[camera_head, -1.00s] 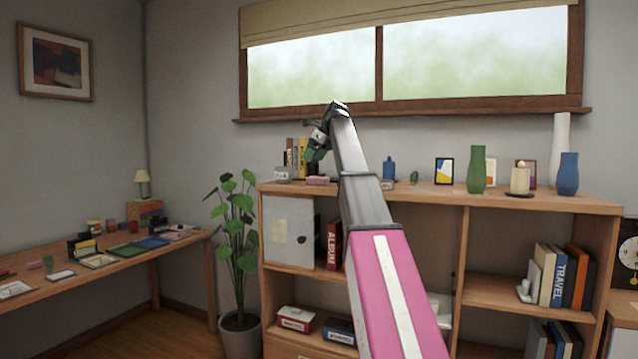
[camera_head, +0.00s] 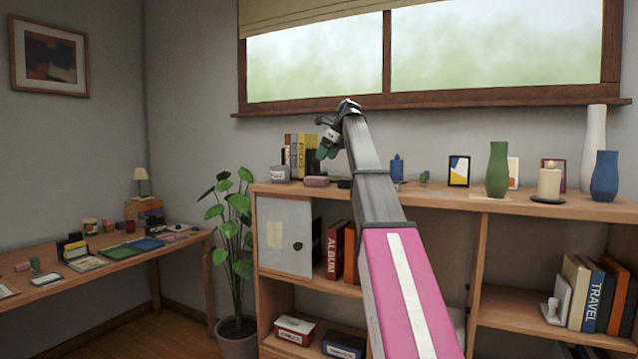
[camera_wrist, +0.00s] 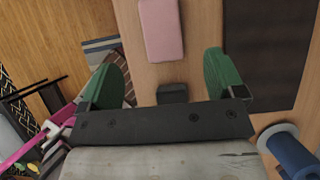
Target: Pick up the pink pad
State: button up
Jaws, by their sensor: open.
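The pink pad (camera_head: 316,181) lies flat on top of the wooden shelf unit, near its left end. In the wrist view the pink pad (camera_wrist: 161,29) shows at the top, just beyond the gap between my fingers. My gripper (camera_head: 327,150) is above the shelf top, a little above and right of the pad in the head view. Its two green fingers are spread with nothing between them, as the wrist view shows (camera_wrist: 164,80). A small dark block (camera_wrist: 172,93) lies on the shelf top between the pad and my gripper's palm.
A grey-white container (camera_head: 280,174) and upright books (camera_head: 297,155) stand left of and behind the pad. A blue bottle (camera_head: 397,167) stands to the right; it shows at the lower right in the wrist view (camera_wrist: 291,152). A potted plant (camera_head: 236,235) stands left of the shelf.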

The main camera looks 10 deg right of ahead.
send_over(317, 181)
jog(key=w+d, duration=0.2)
notch_tip(317, 181, down, 4)
jog(key=shift+f, duration=0.1)
jog(key=shift+d+x, duration=0.1)
jog(key=shift+x, duration=1.2)
jog(key=shift+d+x, duration=0.15)
jog(key=shift+x, duration=1.15)
jog(key=shift+s+f, duration=0.2)
jog(key=c, duration=1)
